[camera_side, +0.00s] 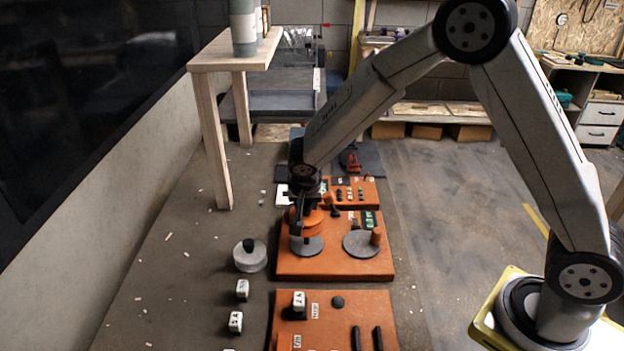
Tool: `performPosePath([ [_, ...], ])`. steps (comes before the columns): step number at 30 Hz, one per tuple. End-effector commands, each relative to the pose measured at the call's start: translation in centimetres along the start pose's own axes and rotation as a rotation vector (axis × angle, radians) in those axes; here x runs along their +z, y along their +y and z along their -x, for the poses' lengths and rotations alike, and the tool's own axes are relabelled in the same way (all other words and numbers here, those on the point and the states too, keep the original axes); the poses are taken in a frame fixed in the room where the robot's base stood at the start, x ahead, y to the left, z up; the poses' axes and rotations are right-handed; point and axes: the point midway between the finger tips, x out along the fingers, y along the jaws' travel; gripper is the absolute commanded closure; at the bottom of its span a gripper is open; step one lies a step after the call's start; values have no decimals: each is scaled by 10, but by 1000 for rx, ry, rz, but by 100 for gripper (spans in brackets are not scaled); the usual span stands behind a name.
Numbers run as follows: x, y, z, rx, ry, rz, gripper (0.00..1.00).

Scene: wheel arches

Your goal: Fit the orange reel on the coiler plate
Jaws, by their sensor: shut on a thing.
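The orange reel (312,222) is in my gripper (301,214), above a round grey plate (307,246) at the left of an orange base board (335,268). Dark fingers partly cover the reel. I cannot tell whether the reel touches the plate or hangs just above it. A second round grey plate (358,245) lies to the right on the same board, with a small orange cylinder (376,236) at its right edge. I cannot tell which of the two is the coiler plate.
A grey drum with a black knob (249,257) stands left of the board. White labelled blocks (242,289) lie in front of it. Another orange board (345,308) is at the front, and a panel with small parts (352,190) is behind. A wooden table (232,58) stands back left.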

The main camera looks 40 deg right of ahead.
Motion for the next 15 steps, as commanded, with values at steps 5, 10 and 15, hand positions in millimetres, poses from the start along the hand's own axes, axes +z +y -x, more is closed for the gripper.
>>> performPosePath([
  [5,0,0,-1,0,0,1,100],
  [10,2,0,-4,0,0,1,100],
  [15,4,0,-10,1,0,2,100],
])
